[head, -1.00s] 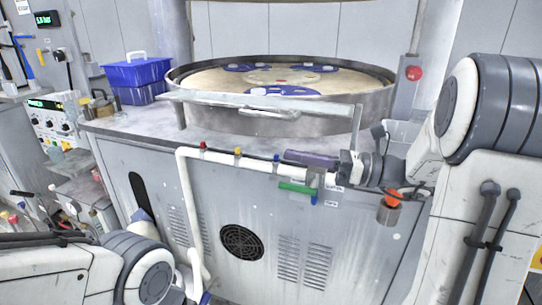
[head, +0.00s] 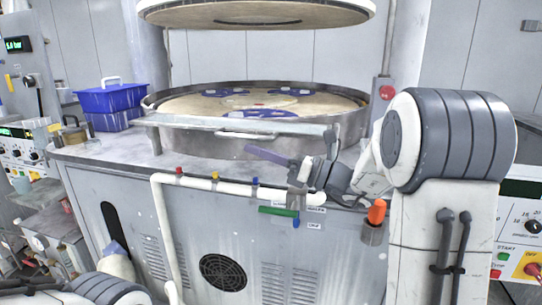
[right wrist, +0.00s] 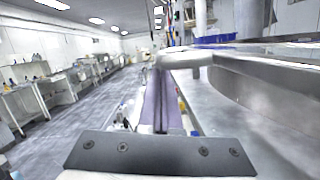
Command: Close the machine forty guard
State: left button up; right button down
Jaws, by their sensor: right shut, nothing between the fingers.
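The guard (head: 200,122) is a pale grey bar in front of the round platen tub (head: 190,145), with a white handle (head: 246,135) on its front. The guard stands low along the tub's near side. My right gripper (head: 252,149), with long purple fingers, is shut and empty just below and in front of the handle. In the right wrist view the shut fingers (right wrist: 158,105) point forward, and a pale rounded bar (right wrist: 182,61), likely the handle, shows just beyond their tips. Whether they touch cannot be told.
The upper platen (head: 255,14) hangs above the tub. Blue bins (head: 112,98) stand on the worktop's left. Coloured-tag pipework (head: 235,186) and a holder with an orange-topped item (head: 376,212) are on the cabinet front. A red button (head: 387,92) is at the right.

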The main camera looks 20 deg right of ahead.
jog(key=shift+r, duration=0.1)
dwell(0.3)
jog(key=shift+r+m+h+p, duration=0.3)
jog(key=shift+r+m+p, duration=0.5)
jog(key=shift+p, duration=0.95)
notch_tip(320, 180, up, 6)
jog(key=m+t+h+p, duration=0.1)
jog(key=m+p, duration=0.3)
jog(key=p, duration=0.7)
jog(key=shift+w+d, duration=0.1)
jog(key=shift+w, duration=0.05)
jog(key=w+d+r+m+h+p, duration=0.3)
jog(key=w+d+r+m+p, duration=0.4)
jog(key=p, duration=1.9)
jog(key=shift+w+d+r+m, duration=0.15)
jog(key=shift+w+r+m, duration=1.4)
jog(key=shift+w+m, duration=0.55)
jog(key=shift+s, duration=0.15)
